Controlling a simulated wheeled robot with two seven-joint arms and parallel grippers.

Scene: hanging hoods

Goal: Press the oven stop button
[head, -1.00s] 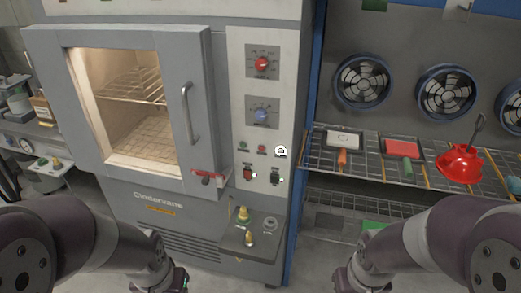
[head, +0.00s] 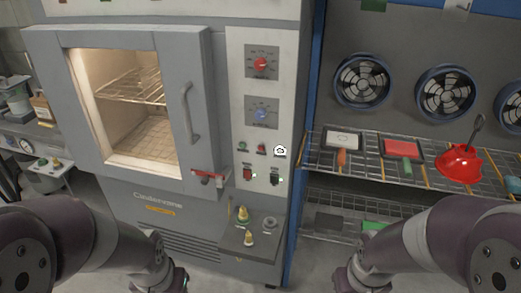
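The oven (head: 187,215) is a grey cabinet with a lit window and a closed-looking door (head: 190,65). Its white control panel (head: 285,60) is right of the door. The panel has a small red button (head: 261,148) beside a small green button (head: 243,146). A red switch (head: 247,173) and a dark switch (head: 275,178) sit below them. The labels are too small to read, so I cannot tell which one is marked stop. My two arms come in at the bottom left and bottom right, below the panel.
A red dial (head: 261,64) and a blue dial (head: 261,113) are above the buttons. A small ledge with yellow-capped fittings (head: 243,213) juts out below the panel. A wire shelf (head: 376,172) at the right holds trays and a red pan (head: 461,162). Several fans line the back wall.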

